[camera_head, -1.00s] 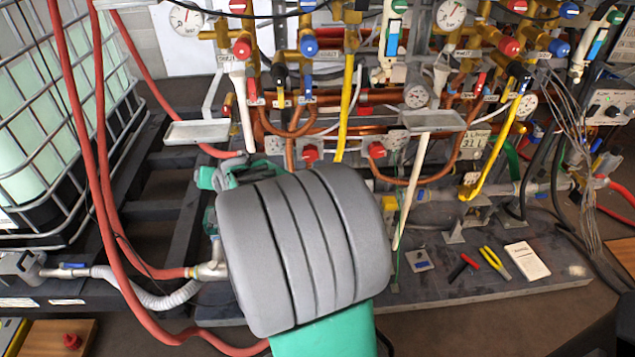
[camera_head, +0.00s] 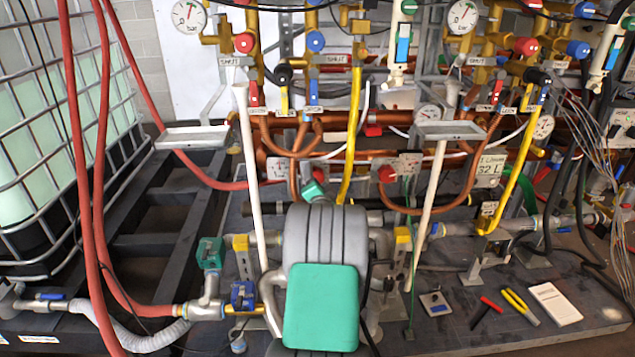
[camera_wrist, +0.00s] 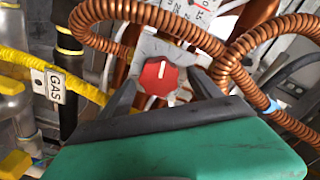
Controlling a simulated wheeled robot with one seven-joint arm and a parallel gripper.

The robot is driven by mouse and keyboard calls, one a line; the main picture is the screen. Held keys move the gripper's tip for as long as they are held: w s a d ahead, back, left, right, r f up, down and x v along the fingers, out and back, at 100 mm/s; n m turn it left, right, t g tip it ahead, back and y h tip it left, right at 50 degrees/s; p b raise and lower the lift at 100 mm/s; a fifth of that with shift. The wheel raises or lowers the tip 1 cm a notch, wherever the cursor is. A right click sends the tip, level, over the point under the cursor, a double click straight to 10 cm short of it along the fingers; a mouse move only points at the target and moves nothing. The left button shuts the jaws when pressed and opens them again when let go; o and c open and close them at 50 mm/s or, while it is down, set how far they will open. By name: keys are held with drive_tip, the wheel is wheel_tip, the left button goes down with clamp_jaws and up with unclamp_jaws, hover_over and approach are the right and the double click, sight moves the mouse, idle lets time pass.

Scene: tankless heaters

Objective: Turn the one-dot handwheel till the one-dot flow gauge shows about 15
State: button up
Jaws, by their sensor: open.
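In the wrist view a red handwheel (camera_wrist: 157,84) with a white pointer line, pointing roughly up, sits on a pale plate. My gripper (camera_wrist: 163,90) is open, with one dark finger on each side of the wheel; I cannot tell whether they touch it. A white scale with numbers (camera_wrist: 177,16), partly cut off, shows just above the wheel; its reading is unclear. No dot marks are readable.
Coiled copper pipe (camera_wrist: 235,75) runs close to the right finger. A yellow hose (camera_wrist: 60,82) with a GAS tag is at left. In the head view a white pipe (camera_head: 434,205) and small trays (camera_head: 450,131) stand nearby. Pliers (camera_head: 520,307) and a notepad (camera_head: 555,303) lie on the base at right.

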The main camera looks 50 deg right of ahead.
drive_tip(key=c, duration=1.4)
